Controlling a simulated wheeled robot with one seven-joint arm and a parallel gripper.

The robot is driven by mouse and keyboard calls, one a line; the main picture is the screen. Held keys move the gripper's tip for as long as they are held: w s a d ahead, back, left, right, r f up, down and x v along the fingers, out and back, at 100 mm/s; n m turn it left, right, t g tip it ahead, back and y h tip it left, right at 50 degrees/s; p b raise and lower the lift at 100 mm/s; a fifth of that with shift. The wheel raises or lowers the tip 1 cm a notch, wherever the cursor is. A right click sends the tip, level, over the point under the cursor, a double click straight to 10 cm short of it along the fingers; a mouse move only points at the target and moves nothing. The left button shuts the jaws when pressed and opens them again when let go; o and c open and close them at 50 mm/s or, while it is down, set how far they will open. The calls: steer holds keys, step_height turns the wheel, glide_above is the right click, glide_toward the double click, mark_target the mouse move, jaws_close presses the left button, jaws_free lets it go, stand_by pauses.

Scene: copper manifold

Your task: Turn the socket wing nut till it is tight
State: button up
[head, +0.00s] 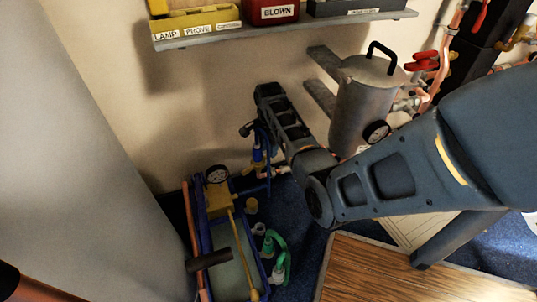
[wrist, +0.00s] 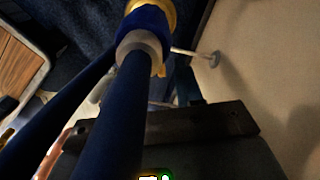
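My gripper (head: 262,148) hangs at the end of my arm, close to the wall and above the blue tray. Blue and yellow parts show around its end in the head view, but its fingertips are not clear. In the wrist view a dark blue hose (wrist: 118,120) runs up to a grey collar (wrist: 140,42) and a yellow fitting (wrist: 158,12) at the top. I cannot tell for sure whether this yellow fitting is the socket wing nut. Whether the fingers touch it is hidden.
The blue tray (head: 206,238) holds a yellow pump block (head: 217,198) with a gauge (head: 217,174). Green-handled parts (head: 275,258) stand beside it. A grey cylinder (head: 364,100) is behind my arm. A labelled shelf (head: 285,28) is above, and a wooden top (head: 400,275) lies at lower right.

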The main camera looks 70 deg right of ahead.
steer(key=shift+f+b, duration=0.3)
steer(key=shift+f, duration=0.7)
jaws_close()
stand_by(0.8)
